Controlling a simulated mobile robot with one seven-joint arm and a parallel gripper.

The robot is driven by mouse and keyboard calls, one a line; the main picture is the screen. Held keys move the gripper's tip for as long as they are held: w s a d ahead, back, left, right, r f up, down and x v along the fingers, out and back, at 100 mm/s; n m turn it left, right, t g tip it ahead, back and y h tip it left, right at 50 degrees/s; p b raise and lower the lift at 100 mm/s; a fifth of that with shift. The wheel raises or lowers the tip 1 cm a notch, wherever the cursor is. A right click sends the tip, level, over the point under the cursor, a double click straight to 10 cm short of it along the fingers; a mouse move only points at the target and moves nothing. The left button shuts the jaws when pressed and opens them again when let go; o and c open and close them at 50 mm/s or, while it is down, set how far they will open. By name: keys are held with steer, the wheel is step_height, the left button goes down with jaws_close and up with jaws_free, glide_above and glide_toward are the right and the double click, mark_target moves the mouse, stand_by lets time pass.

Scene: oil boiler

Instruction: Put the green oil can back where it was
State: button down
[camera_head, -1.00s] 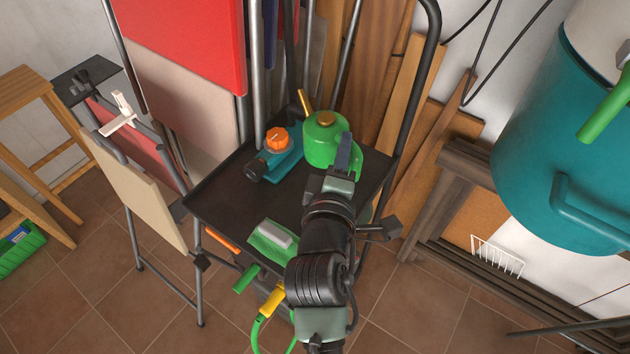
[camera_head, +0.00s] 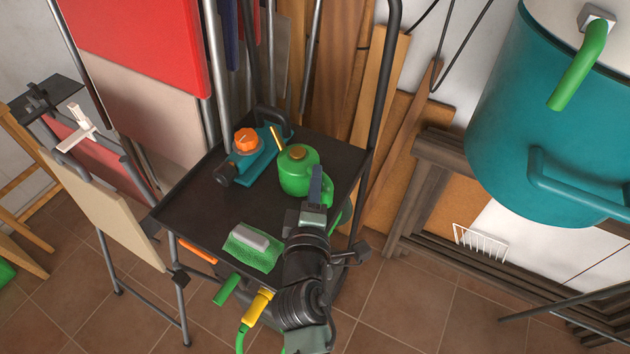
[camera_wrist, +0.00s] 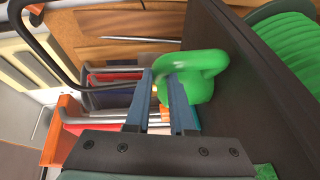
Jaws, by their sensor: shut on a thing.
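The green oil can (camera_head: 297,171) has a brass cap and a thin brass spout. In the head view it is upright over the right back part of the black tray (camera_head: 195,206). My gripper (camera_head: 317,187) is shut on the can's handle side. In the wrist view the blue-grey fingers of my gripper (camera_wrist: 165,82) reach the rounded green handle of the oil can (camera_wrist: 204,82). I cannot tell whether the can's base touches the tray. My arm hides the tray's front right part.
A grey block on a green pad (camera_head: 253,247) lies near the tray's front. A black cart frame rail (camera_head: 378,90) rises behind right. The tray's middle is clear.

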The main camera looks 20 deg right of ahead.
steer(key=shift+f, duration=0.1)
steer(key=c, duration=0.8)
jaws_free()
steer(key=shift+o, duration=0.2)
steer(key=shift+r, duration=0.2)
steer(key=b+v, duration=0.1)
steer(key=v, duration=1.1)
steer(key=shift+b, duration=0.3)
steer(key=shift+a, duration=0.1)
